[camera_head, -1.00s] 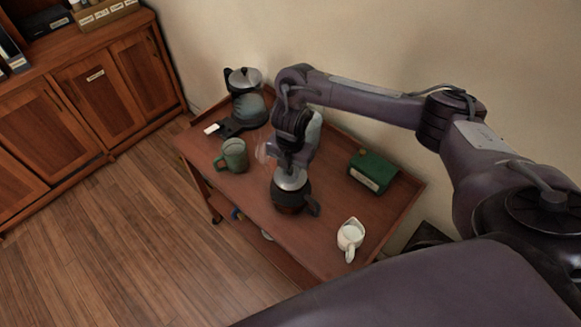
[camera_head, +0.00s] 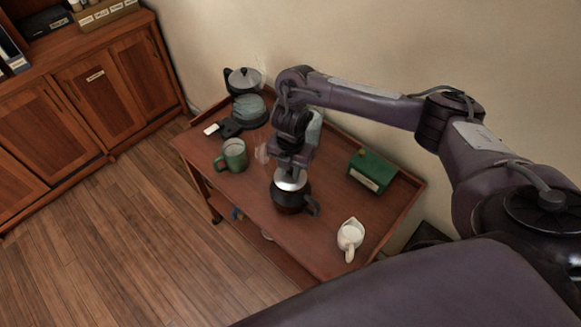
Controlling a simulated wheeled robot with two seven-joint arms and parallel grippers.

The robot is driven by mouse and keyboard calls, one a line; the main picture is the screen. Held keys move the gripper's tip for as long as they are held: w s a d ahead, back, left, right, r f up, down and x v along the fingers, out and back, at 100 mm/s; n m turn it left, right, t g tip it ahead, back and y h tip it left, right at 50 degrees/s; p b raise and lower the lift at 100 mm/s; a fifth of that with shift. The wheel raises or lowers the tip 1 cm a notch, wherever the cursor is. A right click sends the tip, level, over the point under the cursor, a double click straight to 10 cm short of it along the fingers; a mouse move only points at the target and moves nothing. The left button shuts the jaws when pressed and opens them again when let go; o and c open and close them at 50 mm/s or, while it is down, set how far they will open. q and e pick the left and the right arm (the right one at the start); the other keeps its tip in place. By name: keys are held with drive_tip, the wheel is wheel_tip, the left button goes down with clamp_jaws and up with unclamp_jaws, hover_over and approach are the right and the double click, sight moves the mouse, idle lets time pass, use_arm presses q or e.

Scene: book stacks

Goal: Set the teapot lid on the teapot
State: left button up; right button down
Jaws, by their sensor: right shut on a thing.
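The teapot (camera_head: 289,203) is dark, round and upright on the wooden trolley top, with its black handle towards the right. The silver teapot lid (camera_head: 290,184) is at the teapot's mouth, directly under my right gripper (camera_head: 291,171). My right gripper points down and is shut on the lid's top, which its fingers largely hide. From this angle I cannot tell whether the lid rests fully on the rim or is slightly above it. My left gripper is not in view.
On the trolley (camera_head: 245,190), a green mug (camera_head: 234,156) stands left of the teapot, a white creamer (camera_head: 350,234) front right and a green box (camera_head: 372,171) right. A coffee maker (camera_head: 246,105) stands at the back left. Bare wood lies between them.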

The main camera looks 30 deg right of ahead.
drive_tip(key=shift+f+b, duration=0.4)
drive_tip(key=shift+f, duration=0.45)
idle(0.6)
drive_tip(key=c, duration=0.6)
unclamp_jaws()
drive_tip(key=shift+c, duration=0.2)
drive_tip(key=shift+r, duration=0.1)
drive_tip(key=shift+r+p, duration=3.7)
drive_tip(key=shift+r, duration=0.3)
drive_tip(key=shift+f, duration=0.1)
